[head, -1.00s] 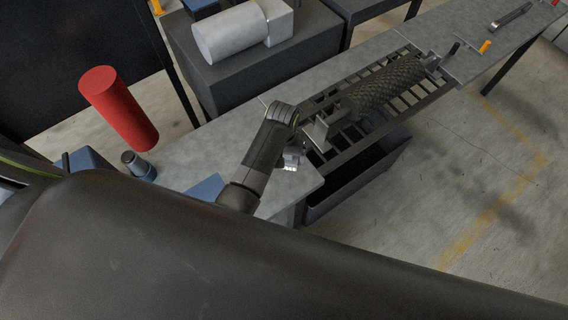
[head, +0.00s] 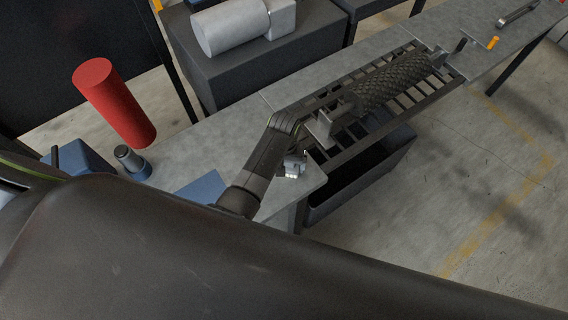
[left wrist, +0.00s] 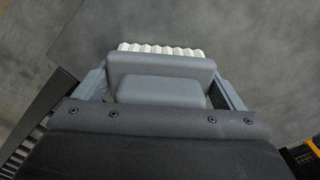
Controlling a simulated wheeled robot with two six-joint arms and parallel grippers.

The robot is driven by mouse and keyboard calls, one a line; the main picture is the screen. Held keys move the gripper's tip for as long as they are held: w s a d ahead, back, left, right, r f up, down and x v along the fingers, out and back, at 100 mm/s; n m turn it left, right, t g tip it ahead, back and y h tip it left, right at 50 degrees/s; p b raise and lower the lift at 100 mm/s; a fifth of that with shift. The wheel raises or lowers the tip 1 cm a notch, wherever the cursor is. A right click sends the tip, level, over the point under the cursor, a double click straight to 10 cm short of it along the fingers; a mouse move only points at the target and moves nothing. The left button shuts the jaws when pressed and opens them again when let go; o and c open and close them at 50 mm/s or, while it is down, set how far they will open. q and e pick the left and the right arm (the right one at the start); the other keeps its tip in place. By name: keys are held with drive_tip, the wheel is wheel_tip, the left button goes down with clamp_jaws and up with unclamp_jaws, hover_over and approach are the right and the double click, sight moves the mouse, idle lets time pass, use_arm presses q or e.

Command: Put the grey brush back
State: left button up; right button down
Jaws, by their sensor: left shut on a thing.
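The grey brush (left wrist: 160,90) is between the fingers of my left gripper (left wrist: 162,92) in the left wrist view. It has a grey block body and a row of white bristles (left wrist: 160,49) along its far edge. In the head view my left arm reaches over the near end of the bench, with a small pale part of the brush (head: 294,166) showing beside the wrist. The fingers are mostly hidden there. The brush is over the bench top; whether it touches is unclear. My right gripper is not in view.
The grey bench (head: 253,118) carries a slatted grate with a dark textured roller (head: 392,84). A blue flat piece (head: 203,187) and a dark knob on a blue base (head: 132,163) are at its near left. A red cylinder (head: 113,102) stands farther left. A dark bin (head: 355,185) is below the grate.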

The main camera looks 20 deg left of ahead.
use_arm(q)
drive_tip(key=shift+f, duration=0.1)
drive_tip(key=o, duration=0.7)
drive_tip(key=shift+o, duration=0.2)
drive_tip(key=shift+r, duration=0.2)
wheel_tip(320, 180, up, 12)
drive_tip(key=shift+f+b, duration=0.1)
drive_tip(key=shift+b, duration=0.2)
drive_tip(key=shift+d, duration=0.1)
